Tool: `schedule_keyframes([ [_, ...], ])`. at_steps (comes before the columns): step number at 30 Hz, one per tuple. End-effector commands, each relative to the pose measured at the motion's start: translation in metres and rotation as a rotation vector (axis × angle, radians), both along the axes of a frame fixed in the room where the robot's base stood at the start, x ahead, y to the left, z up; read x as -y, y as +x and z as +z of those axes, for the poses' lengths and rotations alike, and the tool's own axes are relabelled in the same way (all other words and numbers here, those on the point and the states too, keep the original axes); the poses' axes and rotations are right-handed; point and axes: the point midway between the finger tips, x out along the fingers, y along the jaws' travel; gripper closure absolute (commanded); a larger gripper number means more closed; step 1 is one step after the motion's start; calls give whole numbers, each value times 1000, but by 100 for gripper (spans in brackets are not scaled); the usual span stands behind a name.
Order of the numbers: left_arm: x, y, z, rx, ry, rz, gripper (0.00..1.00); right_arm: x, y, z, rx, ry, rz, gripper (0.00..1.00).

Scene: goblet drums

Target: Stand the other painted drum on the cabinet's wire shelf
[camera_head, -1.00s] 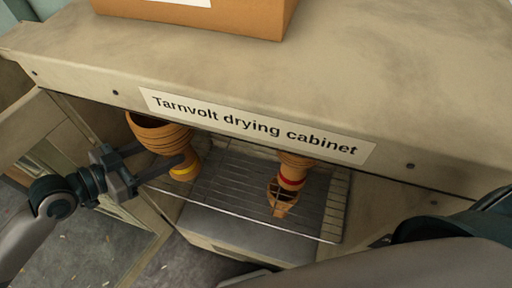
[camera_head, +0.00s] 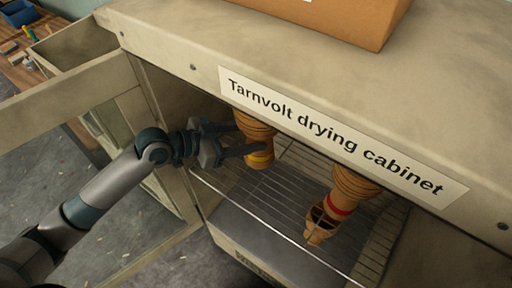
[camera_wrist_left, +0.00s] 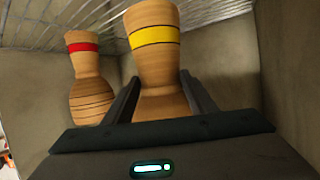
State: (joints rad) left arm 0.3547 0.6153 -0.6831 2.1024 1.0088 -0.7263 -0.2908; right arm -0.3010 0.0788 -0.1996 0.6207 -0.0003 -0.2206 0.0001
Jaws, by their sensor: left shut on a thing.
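The yellow-banded wooden drum (camera_head: 258,160) is between the fingers of my left gripper (camera_head: 238,140), which is shut on it inside the cabinet. The wrist view also shows this drum (camera_wrist_left: 155,55), its narrow end toward the wires. The red-banded drum (camera_head: 342,200) is on the wire shelf (camera_head: 270,205), to the right; it also shows in the left wrist view (camera_wrist_left: 88,75). The cabinet top hides part of both drums in the head view. I cannot tell whether the held drum touches the shelf. My right gripper is not in view.
The drying cabinet's labelled top (camera_head: 340,135) overhangs the shelf. Its open door (camera_head: 60,95) stands at the left, beside my left arm. A cardboard box (camera_head: 360,20) sits on top. Some shelf room lies between the drums.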

Motion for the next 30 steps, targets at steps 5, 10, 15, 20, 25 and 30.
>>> schedule_keyframes([
  [5,16,16,-12,4,-6,0,91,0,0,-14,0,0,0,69],
  [10,20,19,-14,2,-4,0,91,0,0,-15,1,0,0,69],
  [15,19,19,-13,3,-4,0,91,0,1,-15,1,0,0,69],
  [20,19,19,-16,2,-4,0,91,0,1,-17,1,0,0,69],
  [25,19,19,-31,2,-4,0,91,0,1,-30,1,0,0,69],
  [30,19,18,-49,2,-4,0,91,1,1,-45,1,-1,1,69],
])
